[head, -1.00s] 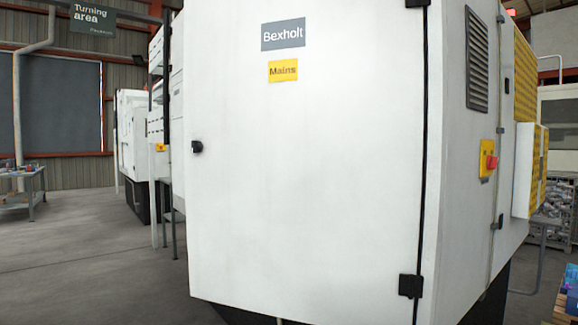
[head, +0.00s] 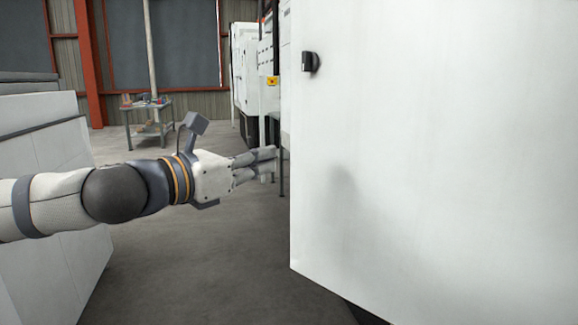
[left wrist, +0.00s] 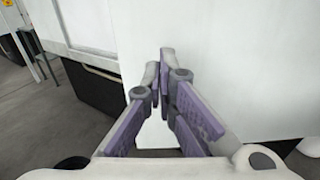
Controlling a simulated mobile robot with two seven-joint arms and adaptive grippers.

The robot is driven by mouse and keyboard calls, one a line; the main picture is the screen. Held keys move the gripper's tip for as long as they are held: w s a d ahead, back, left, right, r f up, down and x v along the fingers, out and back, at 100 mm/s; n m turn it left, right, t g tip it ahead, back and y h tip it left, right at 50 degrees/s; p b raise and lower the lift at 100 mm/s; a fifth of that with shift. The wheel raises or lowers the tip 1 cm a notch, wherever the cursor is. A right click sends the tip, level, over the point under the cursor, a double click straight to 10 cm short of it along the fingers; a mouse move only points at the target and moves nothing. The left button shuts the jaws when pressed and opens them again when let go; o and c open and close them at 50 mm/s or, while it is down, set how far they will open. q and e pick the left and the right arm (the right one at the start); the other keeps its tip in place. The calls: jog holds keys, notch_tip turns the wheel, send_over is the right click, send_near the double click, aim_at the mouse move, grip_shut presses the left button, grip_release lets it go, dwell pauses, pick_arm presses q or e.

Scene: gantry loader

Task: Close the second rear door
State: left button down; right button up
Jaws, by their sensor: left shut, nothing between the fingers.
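A large white door (head: 430,170) fills the right of the head view. A black knob (head: 311,62) sits near its upper left edge. Its hinge side is out of view, and I cannot tell how far it stands open. My left gripper (head: 272,160) is shut and empty, just left of the door's free edge and below the knob. I cannot tell whether it touches the door. In the left wrist view the shut purple-padded fingers (left wrist: 165,65) point toward a white surface (left wrist: 230,50). My right gripper is not in view.
A white cabinet-like body (head: 45,150) stands at left, behind my left arm. A work table (head: 147,115) and another white machine (head: 245,70) stand farther back. The grey floor (head: 200,260) between the left body and the door is clear.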

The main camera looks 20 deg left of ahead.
pick_arm(q)
jog(key=a+r, duration=0.1)
jog(key=r, duration=0.1)
send_near(317, 135)
jog(key=x, duration=0.5)
jog(key=shift+w+d+f, duration=0.15)
jog(key=shift+w, duration=0.15)
jog(key=shift+w+d, duration=0.25)
jog(key=shift+w, duration=0.35)
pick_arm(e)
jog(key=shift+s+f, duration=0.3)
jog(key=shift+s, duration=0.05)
